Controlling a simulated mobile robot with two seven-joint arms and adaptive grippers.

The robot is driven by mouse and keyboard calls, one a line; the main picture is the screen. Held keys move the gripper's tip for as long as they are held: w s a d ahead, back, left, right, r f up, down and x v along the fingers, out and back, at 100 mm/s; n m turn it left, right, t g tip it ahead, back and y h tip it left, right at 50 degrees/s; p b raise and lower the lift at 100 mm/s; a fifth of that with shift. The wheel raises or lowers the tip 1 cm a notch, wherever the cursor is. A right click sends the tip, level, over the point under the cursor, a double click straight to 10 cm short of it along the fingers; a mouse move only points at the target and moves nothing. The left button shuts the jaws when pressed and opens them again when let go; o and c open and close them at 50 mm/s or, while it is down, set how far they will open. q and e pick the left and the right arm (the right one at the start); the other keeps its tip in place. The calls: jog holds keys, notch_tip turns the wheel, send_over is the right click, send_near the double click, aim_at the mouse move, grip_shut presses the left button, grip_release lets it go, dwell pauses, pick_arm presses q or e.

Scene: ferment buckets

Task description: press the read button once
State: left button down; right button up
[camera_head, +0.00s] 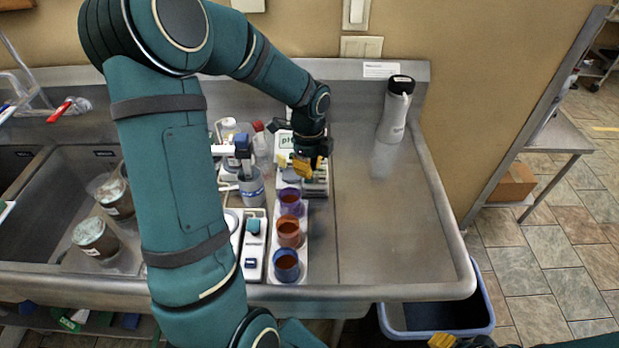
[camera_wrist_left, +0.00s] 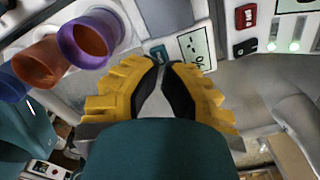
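My left gripper (camera_head: 310,165) points down over the meter with a "pH" sign (camera_head: 286,140) at the back of the counter. In the left wrist view its yellow fingers (camera_wrist_left: 162,68) meet or nearly meet at their dark tips, with nothing between them. A small teal key (camera_wrist_left: 155,52) lies just beyond the tips; contact cannot be told, nor can I read a "read" label on it. Beside it is a pale display (camera_wrist_left: 197,47) with dark digits. A red key marked pH4 (camera_wrist_left: 245,16) is further right. My right gripper (camera_head: 441,341) barely shows at the bottom edge.
Purple (camera_head: 289,197), orange (camera_head: 288,232) and blue (camera_head: 286,263) cups stand in a row in front of the meter. A white bottle (camera_head: 395,110) stands at the back right. The right counter is clear. A tub (camera_head: 435,318) is on the floor.

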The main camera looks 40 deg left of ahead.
pick_arm(q)
jog(key=shift+f+b, duration=1)
jog(key=shift+f, duration=0.7)
jog(key=shift+r, duration=0.1)
jog(key=shift+r+p, duration=2.65)
jog(key=shift+r, duration=0.35)
